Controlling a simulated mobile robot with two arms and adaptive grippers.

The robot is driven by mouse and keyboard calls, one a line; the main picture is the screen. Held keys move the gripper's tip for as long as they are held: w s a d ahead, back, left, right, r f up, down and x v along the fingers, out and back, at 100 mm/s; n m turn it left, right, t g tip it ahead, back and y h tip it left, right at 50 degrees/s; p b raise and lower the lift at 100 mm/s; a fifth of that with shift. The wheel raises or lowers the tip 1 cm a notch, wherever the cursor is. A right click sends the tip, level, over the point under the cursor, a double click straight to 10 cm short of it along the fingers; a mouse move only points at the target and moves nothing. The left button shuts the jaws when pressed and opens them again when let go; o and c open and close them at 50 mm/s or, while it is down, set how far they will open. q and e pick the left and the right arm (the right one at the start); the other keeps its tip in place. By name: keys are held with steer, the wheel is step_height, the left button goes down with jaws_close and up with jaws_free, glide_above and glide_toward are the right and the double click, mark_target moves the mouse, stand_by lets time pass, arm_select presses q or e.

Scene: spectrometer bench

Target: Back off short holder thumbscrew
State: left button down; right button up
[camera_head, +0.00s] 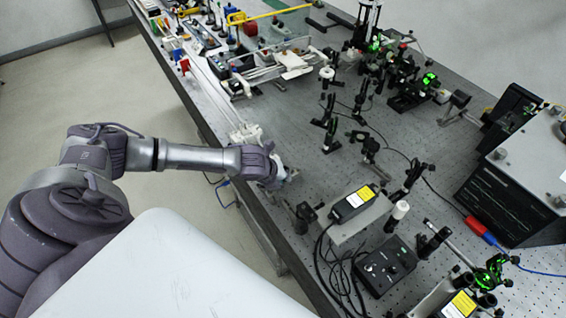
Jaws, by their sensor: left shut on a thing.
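My left gripper (289,177) is at the left edge of the optical table (310,166), at the end of my arm reaching in from the left. Its jaws are shut on a small part, which the fingers and the small scale hide. I cannot tell whether that part is the short holder's thumbscrew. A short black holder (303,216) stands just below the gripper in the picture, near the table edge. Its thumbscrew is too small to make out. My right gripper is not in view.
Black post mounts (330,128) stand right of the gripper. A black box with a yellow label (353,203) and a black control box (385,266) with loose cables lie to the lower right. A large black instrument (510,195) fills the right side.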

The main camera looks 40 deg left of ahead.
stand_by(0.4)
arm_select(q)
steer(key=c, duration=1.1)
jaws_free()
steer(key=v, duration=1.2)
steer(key=shift+a, duration=0.1)
